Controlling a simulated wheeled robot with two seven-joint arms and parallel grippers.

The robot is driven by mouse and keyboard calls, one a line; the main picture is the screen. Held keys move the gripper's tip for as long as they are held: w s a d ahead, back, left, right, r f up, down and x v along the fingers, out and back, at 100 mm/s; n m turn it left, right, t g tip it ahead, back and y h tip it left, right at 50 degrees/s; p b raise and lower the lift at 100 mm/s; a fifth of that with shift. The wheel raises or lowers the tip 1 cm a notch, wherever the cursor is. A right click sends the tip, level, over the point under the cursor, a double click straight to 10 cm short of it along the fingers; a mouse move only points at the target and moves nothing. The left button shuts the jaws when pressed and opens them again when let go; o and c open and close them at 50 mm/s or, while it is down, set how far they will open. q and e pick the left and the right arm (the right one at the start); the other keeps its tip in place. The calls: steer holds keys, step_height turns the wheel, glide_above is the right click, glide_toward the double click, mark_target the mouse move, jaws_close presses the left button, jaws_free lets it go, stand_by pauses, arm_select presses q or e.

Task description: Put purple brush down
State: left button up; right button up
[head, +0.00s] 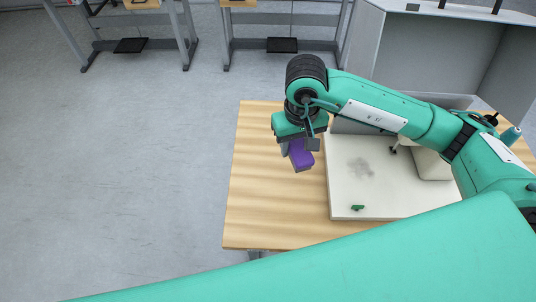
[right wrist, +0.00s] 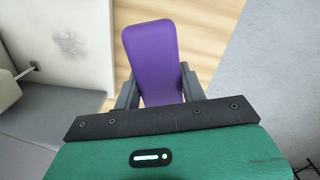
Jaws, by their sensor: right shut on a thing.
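The purple brush (head: 301,156) is in the jaws of my right gripper (head: 301,147), over the left part of the wooden table. The right wrist view shows the purple brush (right wrist: 152,50) between the two dark fingers of the gripper (right wrist: 158,88), with bare wood behind it. Whether the brush touches the table I cannot tell. My left gripper does not show in either view.
The wooden table (head: 265,210) has bare wood at its left side. A pale board (head: 345,195) with a grey smudge and a small green piece (head: 357,208) lies to the right. A large grey cabinet (head: 430,55) stands behind. The floor at left is clear.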

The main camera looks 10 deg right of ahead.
steer(key=s+a+b, duration=0.1)
steer(key=a, duration=0.3)
steer(key=p, duration=0.3)
glide_above(278, 194)
steer(key=shift+n, duration=0.3)
step_height(278, 194, down, 15)
steer(key=shift+s+a+r, duration=0.1)
steer(key=shift+f, duration=0.55)
step_height(278, 194, down, 3)
steer(key=shift+f+p, duration=0.1)
steer(key=shift+p, duration=0.2)
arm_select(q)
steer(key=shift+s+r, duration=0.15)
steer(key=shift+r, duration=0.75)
